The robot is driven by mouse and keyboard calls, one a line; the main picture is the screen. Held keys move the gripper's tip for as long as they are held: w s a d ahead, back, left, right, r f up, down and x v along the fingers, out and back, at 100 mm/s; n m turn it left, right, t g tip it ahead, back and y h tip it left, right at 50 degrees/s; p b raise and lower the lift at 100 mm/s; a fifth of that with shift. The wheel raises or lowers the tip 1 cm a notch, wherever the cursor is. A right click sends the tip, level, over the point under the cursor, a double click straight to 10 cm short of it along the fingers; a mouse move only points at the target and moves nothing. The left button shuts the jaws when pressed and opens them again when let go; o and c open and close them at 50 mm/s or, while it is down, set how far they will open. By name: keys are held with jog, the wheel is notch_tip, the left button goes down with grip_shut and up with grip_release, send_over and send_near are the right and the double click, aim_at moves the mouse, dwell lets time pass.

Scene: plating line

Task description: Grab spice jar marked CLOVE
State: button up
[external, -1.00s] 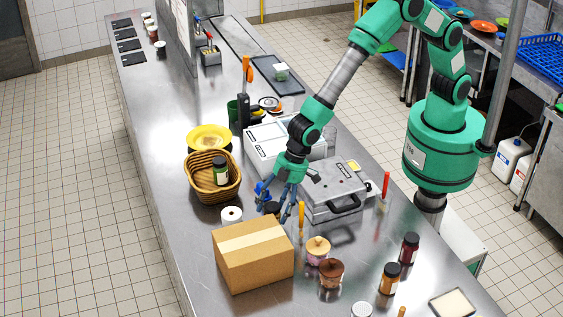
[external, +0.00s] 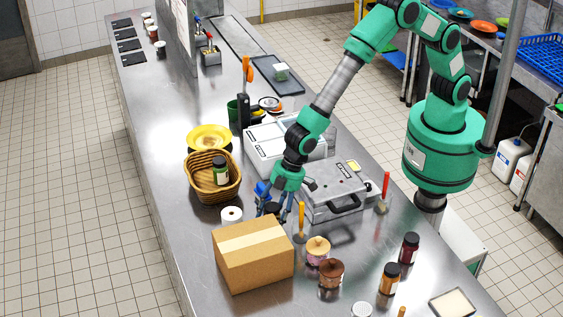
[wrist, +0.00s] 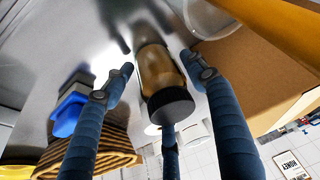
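A jar with brown contents and a black lid (wrist: 160,75) is between my gripper's blue fingers in the wrist view; no label on it can be read. My gripper (wrist: 158,72) is open around it, with small gaps between the side fingertips and the glass. In the external view my gripper (external: 275,210) is low over the counter, behind the cardboard box, and its fingers mostly hide the jar. Other jars are a green-labelled one (external: 220,171) in the basket, a dark red one (external: 409,249) and an orange-brown one (external: 389,279).
The cardboard box (external: 254,262) stands close in front of my gripper. A white roll (external: 231,215) and the wicker basket (external: 206,193) are to its left. A grey press (external: 333,187) and a yellow-handled tool (external: 301,217) are to its right. The counter's left strip is clear.

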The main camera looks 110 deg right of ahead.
jog(key=c, duration=0.8)
jog(key=shift+o, duration=0.2)
jog(key=shift+r+p, duration=0.5)
jog(key=shift+r, duration=4.5)
